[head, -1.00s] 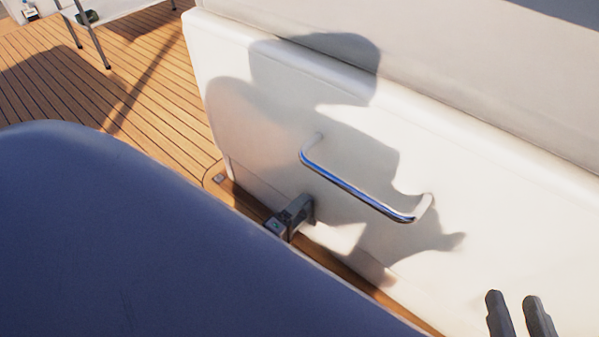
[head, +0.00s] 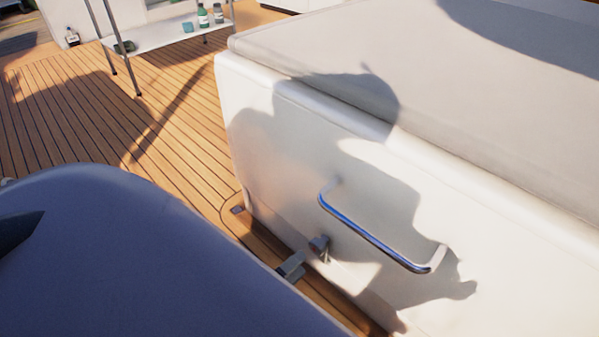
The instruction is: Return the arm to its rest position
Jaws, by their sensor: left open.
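Only the dark tip of my left gripper (head: 18,232) shows, at the left edge of the head view. Its jaws are open and no object shows in them. It is well apart from the white hatch (head: 275,135) and its blue-shining metal handle (head: 375,237). A small metal latch (head: 291,266) sits at the foot of the hatch front, with a grey knob (head: 319,246) on the panel just above it. My right gripper is out of view.
A metal-legged table (head: 165,38) with bottles and small items stands at the back left. The wooden deck (head: 95,115) between it and the hatch is clear. A shadow falls across the hatch front.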

